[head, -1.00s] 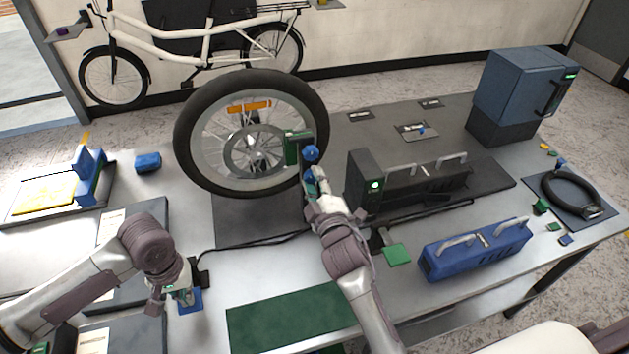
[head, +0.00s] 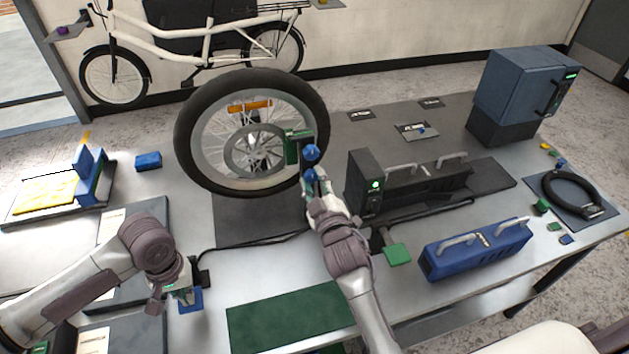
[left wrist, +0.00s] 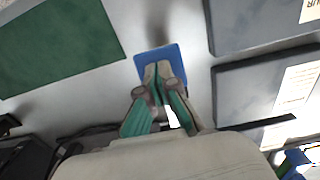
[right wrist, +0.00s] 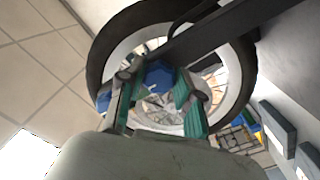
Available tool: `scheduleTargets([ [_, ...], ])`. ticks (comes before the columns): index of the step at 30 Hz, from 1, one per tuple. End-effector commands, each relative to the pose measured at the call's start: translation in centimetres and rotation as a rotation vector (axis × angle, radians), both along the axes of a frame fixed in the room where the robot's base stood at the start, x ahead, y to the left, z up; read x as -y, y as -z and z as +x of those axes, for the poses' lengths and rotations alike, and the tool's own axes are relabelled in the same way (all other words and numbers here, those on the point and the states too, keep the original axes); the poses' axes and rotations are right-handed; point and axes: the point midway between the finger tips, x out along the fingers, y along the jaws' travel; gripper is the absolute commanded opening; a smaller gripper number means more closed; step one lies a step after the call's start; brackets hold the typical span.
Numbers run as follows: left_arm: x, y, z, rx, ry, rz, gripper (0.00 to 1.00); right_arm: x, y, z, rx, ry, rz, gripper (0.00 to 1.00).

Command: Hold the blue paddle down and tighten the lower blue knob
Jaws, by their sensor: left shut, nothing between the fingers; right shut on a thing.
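The blue paddle (head: 190,306) lies on the bench at the lower left and also shows in the left wrist view (left wrist: 147,60). My left gripper (head: 183,294) is shut and empty, its fingertips over the paddle; in the left wrist view the tips (left wrist: 157,72) appear to rest on it. The lower blue knob (head: 309,175) is below a round blue knob (head: 311,153) beside the green caliper (head: 295,148) at the wheel. My right gripper (head: 315,183) is shut on the lower knob, whose blue shows between the fingers in the right wrist view (right wrist: 158,76).
The upright wheel (head: 187,150) stands behind my right gripper. A black unit with a green light (head: 365,185) is close to its right. A cable (head: 255,244) runs between the arms. A blue handled case (head: 475,250) and a green mat (head: 285,315) lie on the bench.

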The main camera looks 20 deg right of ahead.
Motion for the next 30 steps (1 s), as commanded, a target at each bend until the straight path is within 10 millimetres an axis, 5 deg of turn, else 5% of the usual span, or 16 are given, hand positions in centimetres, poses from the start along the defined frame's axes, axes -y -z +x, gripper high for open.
scheduleTargets([
  [4,0.0,0.1,-0.1,-0.002,0.000,0.000,0.00,0.0,-0.2,0.0,0.004,-0.001,0.000,0.00],
  [5,0.0,0.1,-0.1,-0.002,0.000,0.000,0.00,-0.1,-0.2,0.0,0.004,-0.001,0.000,0.39],
  [9,0.0,0.1,-0.1,-0.002,0.000,0.000,0.00,0.0,-0.2,0.0,0.004,0.000,-0.001,0.60],
  [20,0.0,0.1,0.0,-0.002,0.000,0.001,0.00,0.0,0.0,-0.5,0.001,-0.001,-0.002,0.60],
  [30,-0.1,0.1,0.0,-0.001,-0.001,0.001,0.00,0.0,0.1,-7.0,-0.001,-0.001,0.000,0.60],
])
